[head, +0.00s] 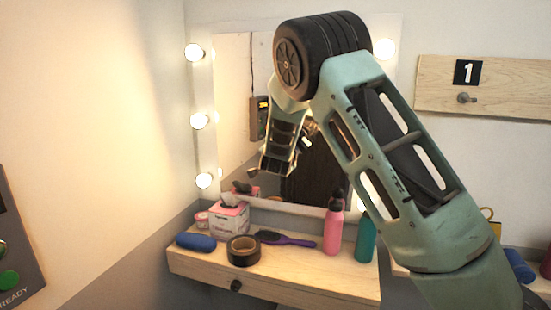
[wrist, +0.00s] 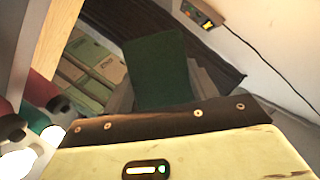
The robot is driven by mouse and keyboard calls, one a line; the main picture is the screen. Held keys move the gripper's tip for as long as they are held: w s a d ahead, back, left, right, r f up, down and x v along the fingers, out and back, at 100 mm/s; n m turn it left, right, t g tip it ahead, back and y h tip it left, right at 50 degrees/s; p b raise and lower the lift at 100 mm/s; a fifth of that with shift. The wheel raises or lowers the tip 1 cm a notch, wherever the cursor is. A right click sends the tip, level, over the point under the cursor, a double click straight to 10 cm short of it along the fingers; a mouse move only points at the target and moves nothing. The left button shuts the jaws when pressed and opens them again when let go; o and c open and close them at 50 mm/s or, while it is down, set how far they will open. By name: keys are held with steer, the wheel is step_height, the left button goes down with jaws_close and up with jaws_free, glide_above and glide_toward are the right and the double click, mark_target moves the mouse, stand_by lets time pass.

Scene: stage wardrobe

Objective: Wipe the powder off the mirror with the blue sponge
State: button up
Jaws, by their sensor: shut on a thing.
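The mirror (head: 236,75) stands upright at the back of the dressing table in the head view, with lit bulbs along its sides. My arm crosses in front of it and hides much of its middle and right. I cannot make out powder on the glass. In the wrist view my gripper (wrist: 162,82) is shut on a flat block (wrist: 156,58) that looks dark green in this warm light; I take it for the blue sponge. In the head view the fingertips and block are not clear. I cannot tell whether the block touches the glass.
On the wooden table (head: 310,284) stand a tissue box (head: 229,217), a blue rounded case (head: 195,242), a black tape roll (head: 243,251), a purple brush (head: 288,240), a pink bottle (head: 333,226) and a teal bottle (head: 366,237). A hook board (head: 510,90) hangs at right.

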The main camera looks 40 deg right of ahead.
steer(key=shift+w+d, duration=0.3)
steer(key=shift+d, duration=0.1)
steer(key=shift+s+d+f+b, duration=0.15)
steer(key=shift+s+d+b, duration=0.4)
steer(key=shift+b, duration=0.35)
steer(key=shift+s+d+b, duration=0.3)
steer(key=shift+s+b, duration=0.15)
steer(key=shift+s, duration=0.1)
steer(key=shift+s+d+b, duration=0.3)
steer(key=shift+s+b, duration=0.15)
steer(key=shift+s, duration=0.05)
steer(key=shift+d, duration=0.1)
steer(key=shift+r, duration=0.2)
